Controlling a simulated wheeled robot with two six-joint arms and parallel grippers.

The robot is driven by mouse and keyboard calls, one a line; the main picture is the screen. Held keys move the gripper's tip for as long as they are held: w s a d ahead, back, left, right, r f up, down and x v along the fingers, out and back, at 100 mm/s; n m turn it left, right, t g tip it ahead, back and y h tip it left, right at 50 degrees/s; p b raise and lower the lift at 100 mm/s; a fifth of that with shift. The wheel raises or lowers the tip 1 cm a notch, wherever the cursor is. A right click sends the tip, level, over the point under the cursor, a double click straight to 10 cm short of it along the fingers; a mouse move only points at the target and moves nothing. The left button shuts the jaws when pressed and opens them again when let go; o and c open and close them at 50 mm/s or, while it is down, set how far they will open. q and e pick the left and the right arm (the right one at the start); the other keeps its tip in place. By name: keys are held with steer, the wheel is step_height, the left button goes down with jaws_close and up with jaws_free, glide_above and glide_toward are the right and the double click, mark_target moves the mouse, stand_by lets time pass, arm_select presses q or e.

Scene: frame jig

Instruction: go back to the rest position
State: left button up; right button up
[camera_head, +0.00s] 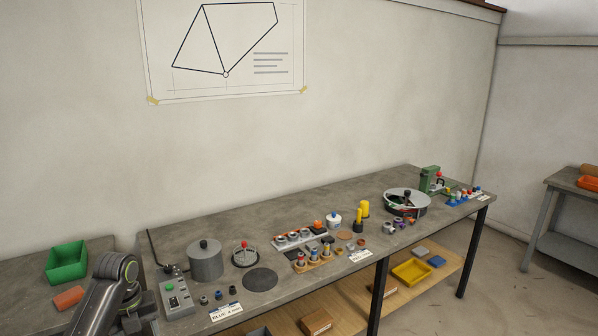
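A dark grey jointed link of my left arm (115,280) rises at the lower left, in front of the left end of the grey workbench (215,220). My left gripper is not in view; only arm links show, cut off by the bottom edge. No part of my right arm or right gripper is in view. I cannot tell whether either gripper holds anything.
The bench carries a grey control box (177,299), a grey cylinder (205,260), a dark disc (260,279), trays of small parts, a round carousel (406,202) and a green press (430,180). A green bin (67,262) stands left. Open floor lies right.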

arm_select(q)
steer(key=s+a+f+n, duration=0.1)
steer(key=s+f+n, duration=0.4)
steer(key=f, duration=0.6)
steer(key=s+f+n, duration=0.5)
steer(key=f+n, duration=0.1)
steer(key=f, duration=0.6)
steer(key=s+a+f+n, duration=0.1)
steer(key=s+f+n, duration=0.45)
steer(key=f, duration=0.55)
steer(key=s+d+f+n, duration=0.2)
steer(key=s+f+n, duration=0.2)
steer(key=s, duration=0.7)
steer(key=s+d+f+n, duration=0.2)
steer(key=s+f+n, duration=0.3)
steer(key=s, duration=0.7)
steer(key=s+d+f+n+t+y+b, duration=0.1)
steer(key=s+d+f+n, duration=0.2)
steer(key=s+f, duration=0.4)
steer(key=s+n, duration=0.1)
steer(key=s, duration=0.3)
steer(key=shift+s+f+n, duration=0.25)
steer(key=shift+f+n, duration=0.05)
steer(key=shift+n, duration=0.05)
